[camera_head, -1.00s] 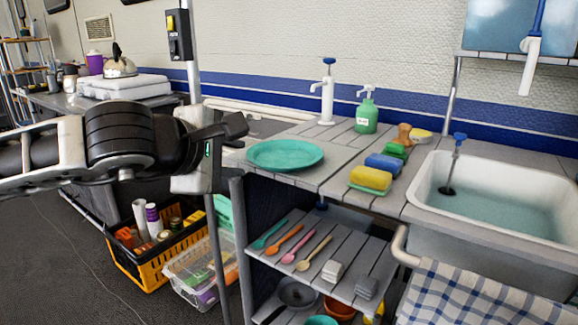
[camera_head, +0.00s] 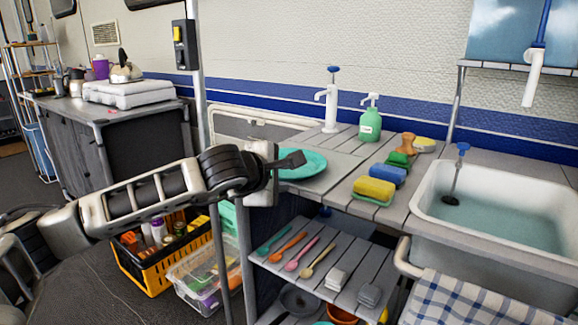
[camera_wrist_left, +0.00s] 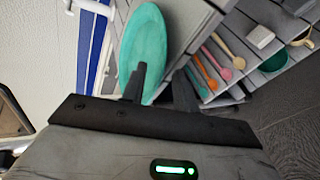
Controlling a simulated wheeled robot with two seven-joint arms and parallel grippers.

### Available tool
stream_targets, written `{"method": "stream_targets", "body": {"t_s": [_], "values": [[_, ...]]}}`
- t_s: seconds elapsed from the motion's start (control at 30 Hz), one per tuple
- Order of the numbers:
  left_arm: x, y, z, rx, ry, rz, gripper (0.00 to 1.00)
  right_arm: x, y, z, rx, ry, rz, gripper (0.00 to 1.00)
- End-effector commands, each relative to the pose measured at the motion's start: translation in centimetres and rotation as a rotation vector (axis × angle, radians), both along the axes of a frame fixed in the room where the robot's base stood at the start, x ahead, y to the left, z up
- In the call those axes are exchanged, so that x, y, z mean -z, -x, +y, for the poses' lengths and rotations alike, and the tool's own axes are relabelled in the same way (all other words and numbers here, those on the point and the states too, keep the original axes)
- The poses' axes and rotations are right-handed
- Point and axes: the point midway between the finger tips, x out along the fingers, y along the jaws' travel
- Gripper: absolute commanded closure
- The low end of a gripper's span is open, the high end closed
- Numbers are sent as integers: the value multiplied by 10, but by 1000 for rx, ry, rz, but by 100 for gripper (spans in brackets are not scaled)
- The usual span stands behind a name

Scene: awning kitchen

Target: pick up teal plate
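The teal plate (camera_head: 304,165) lies flat on the left end of the grey slatted counter. My left gripper (camera_head: 292,160) is at the plate's left edge in the head view and covers part of it. In the left wrist view, the teal plate (camera_wrist_left: 143,45) is just beyond the fingers of my left gripper (camera_wrist_left: 161,78). The fingers are apart: one overlaps the plate, the other lies past its rim. I cannot tell whether they touch it. My right gripper is not in view.
A yellow sponge (camera_head: 374,189), a blue sponge (camera_head: 386,169) and a green soap bottle (camera_head: 369,124) stand right of the plate, before the sink (camera_head: 490,226). Below is a shelf with coloured utensils (camera_head: 291,251). A yellow crate (camera_head: 160,262) sits on the floor.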

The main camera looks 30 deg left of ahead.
Motion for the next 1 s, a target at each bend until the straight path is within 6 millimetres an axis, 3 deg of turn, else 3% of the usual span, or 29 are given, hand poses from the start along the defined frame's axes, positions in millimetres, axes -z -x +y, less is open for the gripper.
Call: {"method": "stream_targets", "body": {"t_s": [0.27, 0.4, 1.0], "values": [[3, -5, 0, 0, -1, 0, 70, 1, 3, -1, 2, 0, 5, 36], [3, -4, 0, 0, 0, 0, 100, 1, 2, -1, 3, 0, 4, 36], [-7, -5, 0, 1, 1, -4, 100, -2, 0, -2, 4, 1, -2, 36]]}}
